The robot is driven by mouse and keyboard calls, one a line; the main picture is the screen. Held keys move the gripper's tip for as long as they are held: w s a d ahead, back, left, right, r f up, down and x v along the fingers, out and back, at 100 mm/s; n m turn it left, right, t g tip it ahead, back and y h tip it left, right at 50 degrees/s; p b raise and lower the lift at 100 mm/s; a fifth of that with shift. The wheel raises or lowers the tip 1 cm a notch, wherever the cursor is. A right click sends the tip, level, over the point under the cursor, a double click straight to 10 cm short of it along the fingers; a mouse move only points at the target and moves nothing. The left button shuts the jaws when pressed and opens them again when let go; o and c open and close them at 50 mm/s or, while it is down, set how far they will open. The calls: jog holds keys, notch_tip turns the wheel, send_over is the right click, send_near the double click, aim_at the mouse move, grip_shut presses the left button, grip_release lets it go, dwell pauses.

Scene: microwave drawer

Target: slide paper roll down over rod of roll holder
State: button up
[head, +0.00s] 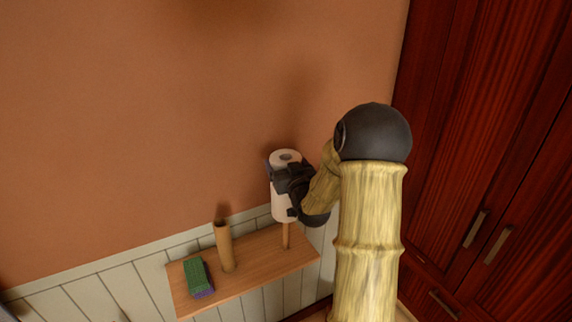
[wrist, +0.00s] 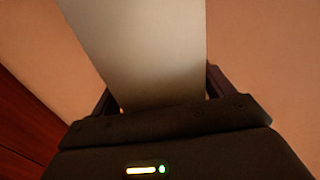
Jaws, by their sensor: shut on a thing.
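The white paper roll (head: 283,206) is upright above the right part of the wooden shelf in the head view. It fills the upper middle of the wrist view (wrist: 140,45). My gripper (head: 284,178) is shut around the roll's side, with dark fingers on either side of it in the wrist view (wrist: 160,92). The roll holder's wooden rod (head: 286,236) shows below the roll, standing on the shelf. The rod's upper part is hidden by the roll, so I cannot tell whether its tip is inside the core. The roll's lower end is clear of the shelf.
The wooden shelf (head: 251,262) sits against the panelled wall. A brown cardboard tube (head: 224,249) stands mid-shelf, and a green and purple sponge (head: 197,276) lies at its left end. A dark red wooden cabinet (head: 480,130) stands at the right.

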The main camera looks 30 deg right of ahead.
jog(key=shift+f+b, duration=5.8)
jog(key=shift+b, duration=0.05)
jog(key=shift+f+b, duration=2.15)
jog(key=shift+b, duration=0.05)
jog(key=o, duration=1.4)
jog(key=shift+o, duration=0.2)
jog(key=shift+s, duration=0.15)
jog(key=s+a+b, duration=0.1)
jog(key=s+b, duration=0.5)
jog(key=s, duration=0.6)
jog(key=shift+a+f, duration=0.2)
jog(key=shift+a, duration=0.05)
